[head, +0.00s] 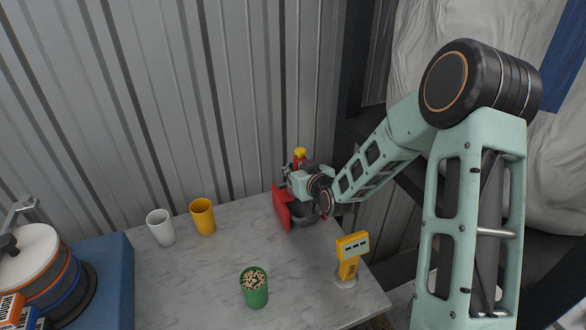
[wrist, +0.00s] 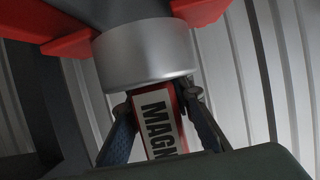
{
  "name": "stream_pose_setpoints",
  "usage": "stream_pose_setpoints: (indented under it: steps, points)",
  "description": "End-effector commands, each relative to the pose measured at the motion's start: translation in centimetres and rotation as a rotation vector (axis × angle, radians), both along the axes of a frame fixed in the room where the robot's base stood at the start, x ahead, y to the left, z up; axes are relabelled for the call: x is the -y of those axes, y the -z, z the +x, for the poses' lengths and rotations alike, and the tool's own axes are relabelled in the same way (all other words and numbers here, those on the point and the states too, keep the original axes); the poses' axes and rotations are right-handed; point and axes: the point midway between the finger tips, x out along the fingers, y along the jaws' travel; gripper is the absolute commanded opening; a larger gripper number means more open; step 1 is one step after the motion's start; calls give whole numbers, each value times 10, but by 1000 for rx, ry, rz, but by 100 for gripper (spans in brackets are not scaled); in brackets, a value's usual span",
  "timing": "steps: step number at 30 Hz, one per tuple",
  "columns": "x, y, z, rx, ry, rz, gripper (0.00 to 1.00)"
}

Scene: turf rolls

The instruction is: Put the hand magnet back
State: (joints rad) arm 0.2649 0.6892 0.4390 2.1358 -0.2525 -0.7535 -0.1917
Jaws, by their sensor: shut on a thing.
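The hand magnet (wrist: 160,125) has a red-edged body with a white label; the letters "MAGN" show in the wrist view. My gripper (wrist: 158,104) is shut on it, one finger on each side of the label. A silver cylinder (wrist: 147,55) sits just beyond the fingertips, seemingly the magnet's end. In the head view my gripper (head: 303,192) is at the back right of the marble table, close beside a red panel (head: 282,208) on a dark grey thing. The wrist view shows red parts (wrist: 70,44) around a dark surface beyond the cylinder. I cannot tell whether they touch.
A red thing with a yellow top (head: 300,154) shows behind my gripper. A yellow device (head: 350,256) stands at the right edge. A green cup (head: 254,290) is in front; white (head: 161,228) and yellow (head: 203,217) cups stand left. The marble table (head: 205,265) is clear mid-left.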

Motion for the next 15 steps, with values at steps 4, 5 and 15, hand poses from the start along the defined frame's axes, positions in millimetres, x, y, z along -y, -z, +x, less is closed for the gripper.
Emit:
stream_pose_setpoints:
  steps: [4, 5, 15]
  points:
    - [0, 4, 0, 0, 0, 0, 16]
    - [0, 3, 0, -1, 0, 0, 19]
    - [0, 3, 0, -1, 0, 0, 38]
